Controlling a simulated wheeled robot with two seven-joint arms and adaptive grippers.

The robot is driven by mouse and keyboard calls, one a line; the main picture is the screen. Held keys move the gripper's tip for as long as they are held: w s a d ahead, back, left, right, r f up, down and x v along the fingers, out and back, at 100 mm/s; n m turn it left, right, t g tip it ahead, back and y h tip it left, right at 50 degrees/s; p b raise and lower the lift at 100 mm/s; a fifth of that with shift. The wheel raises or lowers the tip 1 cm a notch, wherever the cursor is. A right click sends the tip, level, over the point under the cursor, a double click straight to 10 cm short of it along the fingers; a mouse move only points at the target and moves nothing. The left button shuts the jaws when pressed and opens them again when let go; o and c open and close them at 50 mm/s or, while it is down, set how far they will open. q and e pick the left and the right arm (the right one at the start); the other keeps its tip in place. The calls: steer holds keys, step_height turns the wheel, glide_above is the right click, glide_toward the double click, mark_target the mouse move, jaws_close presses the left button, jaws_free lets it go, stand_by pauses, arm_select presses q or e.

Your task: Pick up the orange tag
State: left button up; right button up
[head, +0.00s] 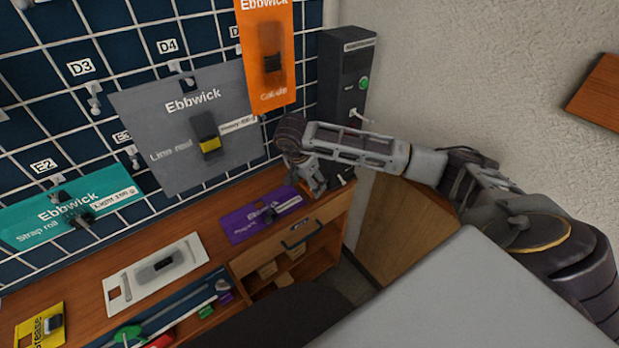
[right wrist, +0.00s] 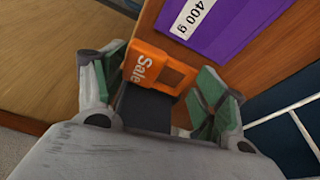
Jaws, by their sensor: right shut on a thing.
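The orange tag (right wrist: 146,66), lettered "Sale" and with a window in it, shows in the right wrist view. It lies between the two fingers of my right gripper (right wrist: 160,88), with a dark piece (right wrist: 142,108) just below it. My right gripper is shut on the tag. In the head view my right gripper (head: 313,180) points down at the right end of the wooden bench, by the purple card, and I cannot make out the tag there. My left gripper is not in view.
A purple card (head: 240,227) lies on the bench (head: 215,203). A dark box with a green button (head: 349,60) stands behind the gripper. An orange Ebbwick card (head: 263,85) and a grey one (head: 170,125) hang on the grid wall. A white plate (head: 180,249) lies left.

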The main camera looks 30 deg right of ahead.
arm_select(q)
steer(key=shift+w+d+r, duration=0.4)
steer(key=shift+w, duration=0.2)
arm_select(e)
steer(key=s+a, duration=0.9)
steer(key=s, duration=0.2)
steer(key=shift+s+a, duration=0.2)
steer(key=shift+a, duration=0.15)
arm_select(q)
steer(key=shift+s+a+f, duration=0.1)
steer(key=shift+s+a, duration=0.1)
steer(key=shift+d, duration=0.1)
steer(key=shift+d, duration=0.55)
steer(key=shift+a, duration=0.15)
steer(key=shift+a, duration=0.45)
